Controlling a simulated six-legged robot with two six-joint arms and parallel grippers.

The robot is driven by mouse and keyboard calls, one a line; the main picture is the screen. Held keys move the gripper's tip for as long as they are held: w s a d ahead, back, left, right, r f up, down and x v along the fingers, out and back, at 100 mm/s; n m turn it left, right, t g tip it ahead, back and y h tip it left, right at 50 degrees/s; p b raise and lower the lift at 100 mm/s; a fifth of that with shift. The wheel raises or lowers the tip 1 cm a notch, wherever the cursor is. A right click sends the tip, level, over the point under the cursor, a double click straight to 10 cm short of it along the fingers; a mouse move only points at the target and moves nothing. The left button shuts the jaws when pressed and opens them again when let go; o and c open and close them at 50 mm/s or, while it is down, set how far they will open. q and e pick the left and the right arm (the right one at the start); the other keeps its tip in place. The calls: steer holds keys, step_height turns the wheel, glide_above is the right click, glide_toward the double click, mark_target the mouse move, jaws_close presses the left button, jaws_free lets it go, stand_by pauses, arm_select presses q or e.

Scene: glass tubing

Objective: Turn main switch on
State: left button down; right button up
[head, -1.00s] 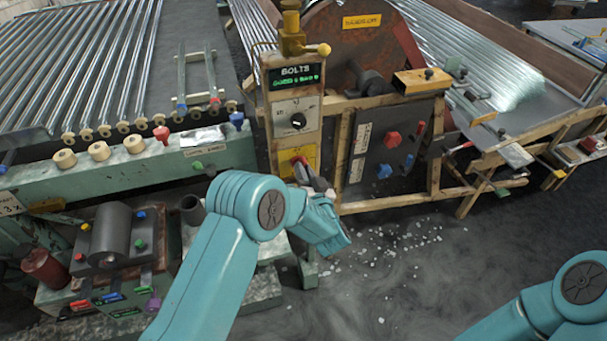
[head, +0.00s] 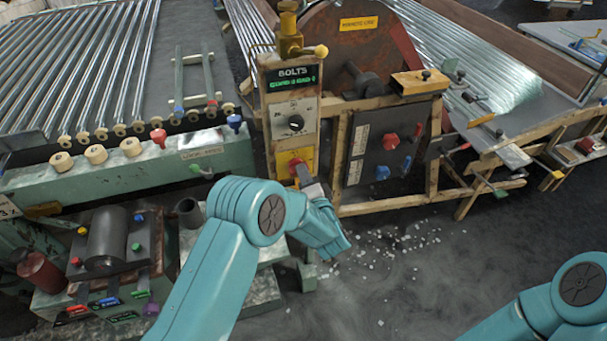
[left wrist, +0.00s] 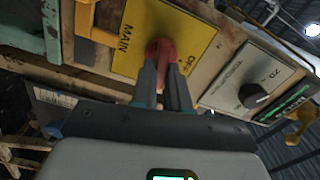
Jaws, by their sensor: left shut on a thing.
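The main switch is a red handle (left wrist: 160,50) on a yellow plate (left wrist: 196,32) marked MAIN and OFF in the left wrist view. In the head view the yellow plate (head: 283,164) is low on the upright control panel, under a grey dial. My left gripper (left wrist: 164,74) is shut on the red handle, one finger on each side. In the head view my left gripper (head: 303,178) reaches the plate from the front, and hides part of the switch. Of my right arm only a link shows at the lower right; its gripper is out of view.
Above the switch are the dial (head: 296,122) and a green-lit BOLTS display (head: 292,79). A dark panel (head: 382,150) with red and blue knobs stands to the right. A bench (head: 150,168) with rollers is at left. White shards litter the floor (head: 400,247).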

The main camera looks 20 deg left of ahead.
arm_select(q)
steer(key=shift+m, duration=1.1)
steer(key=shift+f, duration=0.1)
steer(key=c, duration=1.1)
jaws_free()
steer(key=shift+s+d, duration=0.1)
steer(key=v, duration=1.6)
steer(key=shift+b, duration=0.4)
